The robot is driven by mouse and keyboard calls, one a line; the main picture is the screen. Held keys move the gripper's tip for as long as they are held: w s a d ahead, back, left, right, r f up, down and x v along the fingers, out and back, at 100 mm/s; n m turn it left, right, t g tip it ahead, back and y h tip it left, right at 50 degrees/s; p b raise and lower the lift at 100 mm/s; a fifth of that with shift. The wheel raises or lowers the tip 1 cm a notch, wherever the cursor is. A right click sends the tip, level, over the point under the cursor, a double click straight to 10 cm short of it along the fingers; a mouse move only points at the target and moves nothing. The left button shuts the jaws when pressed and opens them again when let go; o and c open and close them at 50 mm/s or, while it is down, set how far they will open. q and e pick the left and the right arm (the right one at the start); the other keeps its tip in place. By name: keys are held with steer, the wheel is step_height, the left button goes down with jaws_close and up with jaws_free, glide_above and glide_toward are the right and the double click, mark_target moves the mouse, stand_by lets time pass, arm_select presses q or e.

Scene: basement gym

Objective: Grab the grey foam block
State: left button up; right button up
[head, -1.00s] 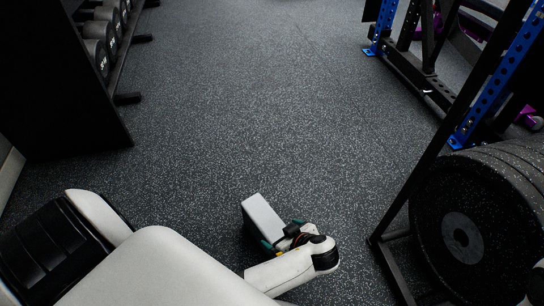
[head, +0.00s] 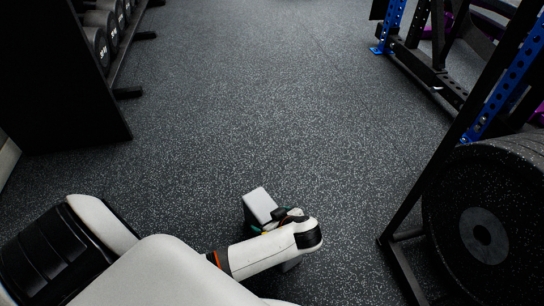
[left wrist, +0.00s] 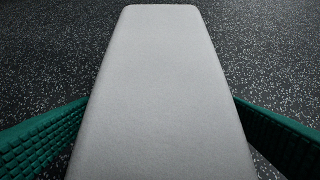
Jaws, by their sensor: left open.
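The grey foam block (head: 257,202) is on the dark speckled floor, low in the middle of the head view. My left gripper (head: 268,222) is over it and hides much of it. In the left wrist view the block (left wrist: 160,75) fills the middle, running away from the camera. The green ridged fingers of my left gripper (left wrist: 161,112) are open, one on each side of the block. The fingers look very near its sides; I cannot tell whether they touch. My right gripper is not in view.
A rack with black weight plates (head: 482,215) stands close on the right. A blue and black power rack (head: 440,75) is behind it. A dumbbell rack (head: 60,95) stands at the upper left. The floor (head: 255,100) beyond the block is clear.

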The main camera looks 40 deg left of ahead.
arm_select(q)
steer(key=c, duration=1.4)
steer(key=shift+r, duration=0.1)
steer(key=shift+c, duration=0.2)
